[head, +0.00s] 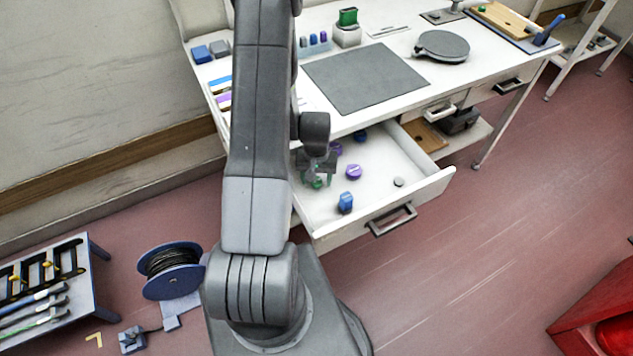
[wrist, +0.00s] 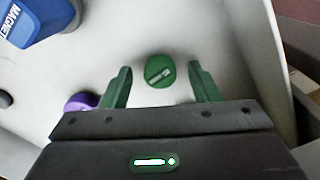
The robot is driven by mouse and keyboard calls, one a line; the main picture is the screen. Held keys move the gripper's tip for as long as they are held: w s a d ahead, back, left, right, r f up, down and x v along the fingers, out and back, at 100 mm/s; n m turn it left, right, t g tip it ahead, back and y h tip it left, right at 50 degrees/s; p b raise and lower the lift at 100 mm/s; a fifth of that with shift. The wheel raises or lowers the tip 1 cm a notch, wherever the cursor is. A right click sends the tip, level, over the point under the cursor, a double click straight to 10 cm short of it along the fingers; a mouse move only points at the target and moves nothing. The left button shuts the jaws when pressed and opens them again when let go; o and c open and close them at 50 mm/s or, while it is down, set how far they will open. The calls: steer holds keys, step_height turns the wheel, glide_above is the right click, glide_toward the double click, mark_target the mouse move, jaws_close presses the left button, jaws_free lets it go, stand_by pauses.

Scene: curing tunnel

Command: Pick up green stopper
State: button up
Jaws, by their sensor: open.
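The green stopper (wrist: 159,71) is round, with a pale mark on its top, and lies on the floor of the open drawer (head: 408,205). In the wrist view it sits between and slightly beyond the two green fingertips of my gripper (wrist: 160,82). The fingers are apart and do not touch it. In the head view my gripper (head: 317,172) is low over the left part of the drawer. A bit of green shows beneath it there, and I cannot tell stopper from fingertip.
In the drawer are a purple stopper (head: 353,172), a blue piece (head: 345,203) and a small grey disc (head: 398,182). The wrist view shows a purple piece (wrist: 80,101) near the left finger and a blue piece marked MAGNET (wrist: 38,20). The drawer's right part is mostly clear.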

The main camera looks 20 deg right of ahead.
steer(key=c, duration=1.1)
steer(key=shift+o, duration=0.2)
steer(key=shift+r, duration=0.1)
